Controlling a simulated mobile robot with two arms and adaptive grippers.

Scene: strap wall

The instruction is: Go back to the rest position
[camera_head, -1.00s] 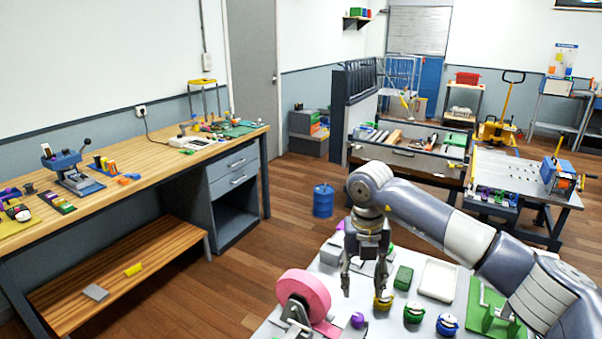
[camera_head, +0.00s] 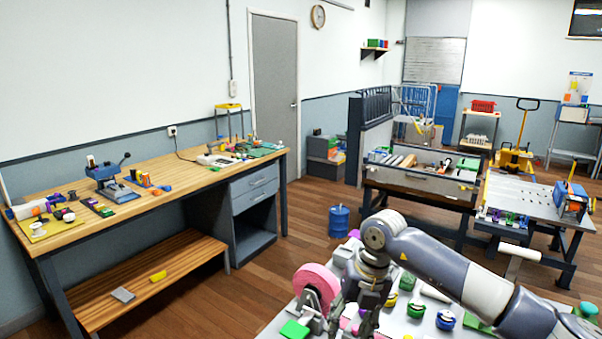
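My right arm comes in from the right over the white table (camera_head: 268,330). Its gripper (camera_head: 352,318) points down near the table's front edge, just right of the pink tape roll (camera_head: 318,287). Its fingers look spread apart, with nothing seen between them; the lower tips are close to the picture's bottom edge. My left gripper is out of view.
A wooden workbench (camera_head: 150,205) stands at the left. A blue drum (camera_head: 339,221) stands on the floor behind the table.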

